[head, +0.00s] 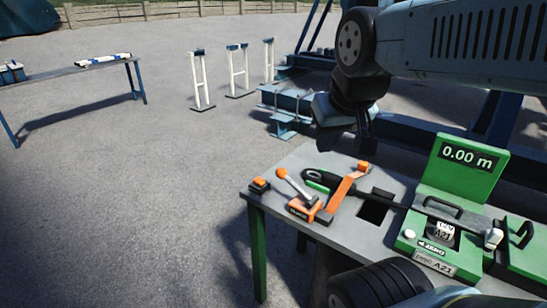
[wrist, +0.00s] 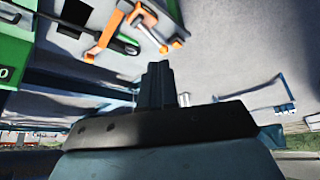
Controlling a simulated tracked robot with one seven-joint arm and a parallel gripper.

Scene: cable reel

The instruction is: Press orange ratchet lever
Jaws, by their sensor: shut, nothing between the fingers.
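On the grey table, an orange tool has a silver rod lever with an orange knob (head: 281,173) and an orange base (head: 303,209). Beside it an orange bar (head: 345,188) slopes up to an orange block. I cannot tell for certain which is the ratchet lever. In the wrist view, the knob (wrist: 178,43) and the bar (wrist: 107,33) show at the top. My gripper (head: 365,130) hangs above the table's back edge, apart from both; its shut, empty fingers (wrist: 157,80) point toward the tabletop side in the wrist view.
A green meter unit (head: 458,170) reading 0.00 m stands on the right. The table (head: 275,207) has a dark square opening. A small orange-topped block (head: 260,186) sits at its left corner. Blue steel frames stand behind.

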